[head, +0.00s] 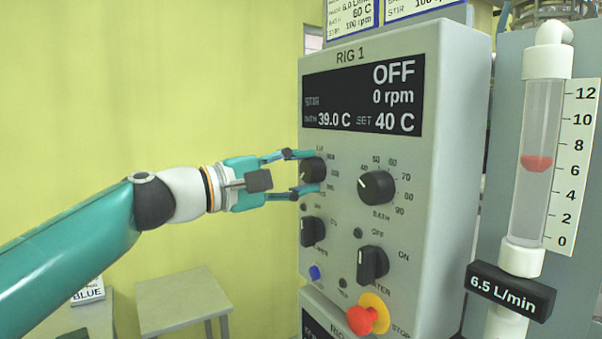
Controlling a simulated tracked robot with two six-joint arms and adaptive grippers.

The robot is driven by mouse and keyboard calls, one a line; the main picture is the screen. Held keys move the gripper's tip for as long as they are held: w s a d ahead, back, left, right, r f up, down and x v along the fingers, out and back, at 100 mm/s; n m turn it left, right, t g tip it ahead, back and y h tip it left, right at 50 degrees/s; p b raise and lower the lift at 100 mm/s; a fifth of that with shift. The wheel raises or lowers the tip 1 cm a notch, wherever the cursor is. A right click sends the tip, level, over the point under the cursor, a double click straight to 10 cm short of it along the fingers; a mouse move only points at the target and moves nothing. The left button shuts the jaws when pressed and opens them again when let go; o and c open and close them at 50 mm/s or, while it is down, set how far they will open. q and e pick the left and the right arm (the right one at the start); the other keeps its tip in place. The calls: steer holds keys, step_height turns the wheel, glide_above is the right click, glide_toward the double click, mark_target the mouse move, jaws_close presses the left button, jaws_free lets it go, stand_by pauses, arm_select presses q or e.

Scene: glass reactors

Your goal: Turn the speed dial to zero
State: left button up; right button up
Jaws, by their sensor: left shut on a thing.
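The speed dial (313,170) is a round black knob at the upper left of the grey RIG 1 control panel (455,120). My left gripper (306,172) reaches in from the left, with one teal finger above the dial and one below it, shut on it. The fingers hide part of the dial's scale, and I cannot read where its mark points. The panel's display (362,95) reads OFF, 0 rpm, bath 39.0 C and set 40 C. My right gripper is not in view.
Right of the dial is the bath knob (376,187). Below are two more black knobs (312,231) (372,265), a blue button (315,272) and a red stop button (361,320). A flow meter (541,150) labelled 6.5 L/min stands at right. A small grey table (183,300) stands lower left.

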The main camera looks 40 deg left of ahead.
arm_select(q)
steer(key=shift+w+f, duration=0.1)
steer(key=shift+f, duration=0.1)
steer(key=o, duration=0.9)
steer(key=shift+a, duration=0.1)
steer(key=shift+o, duration=1.2)
steer(key=shift+a, duration=0.1)
steer(key=shift+r, duration=0.1)
steer(key=v, duration=1.2)
